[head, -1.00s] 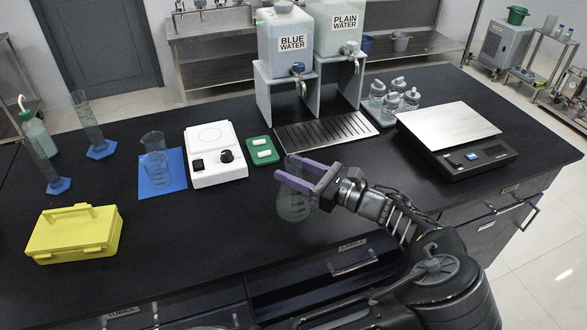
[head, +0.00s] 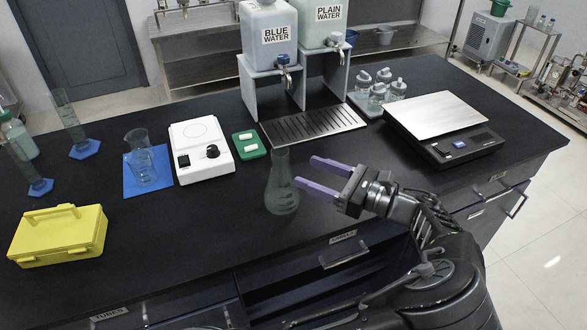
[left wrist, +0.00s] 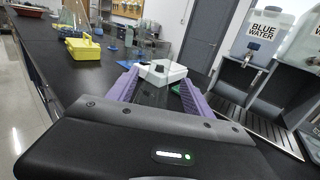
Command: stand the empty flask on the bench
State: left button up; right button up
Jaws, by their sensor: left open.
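The empty flask (head: 281,190) is clear glass, conical with a narrow neck, and looks empty. It stands upright on the black bench (head: 200,235), near the front edge in the head view. My left gripper (head: 304,171) has purple fingers and is open, just right of the flask with its fingertips pointing at it. The fingers look clear of the glass. In the left wrist view the open left gripper (left wrist: 160,82) shows with its fingers spread, and faint clear glass between them is hard to make out. My right gripper is not in view.
A white hotplate (head: 202,150), a beaker (head: 142,165) on a blue mat and a yellow case (head: 58,236) stand to the left. Two water dispensers (head: 268,35) stand behind, stoppered bottles (head: 378,92) and a scale (head: 440,125) to the right.

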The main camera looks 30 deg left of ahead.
pick_arm(q)
jog(key=d, duration=0.3)
jog(key=shift+w+d, duration=0.1)
jog(key=shift+d, duration=0.1)
dwell(0.5)
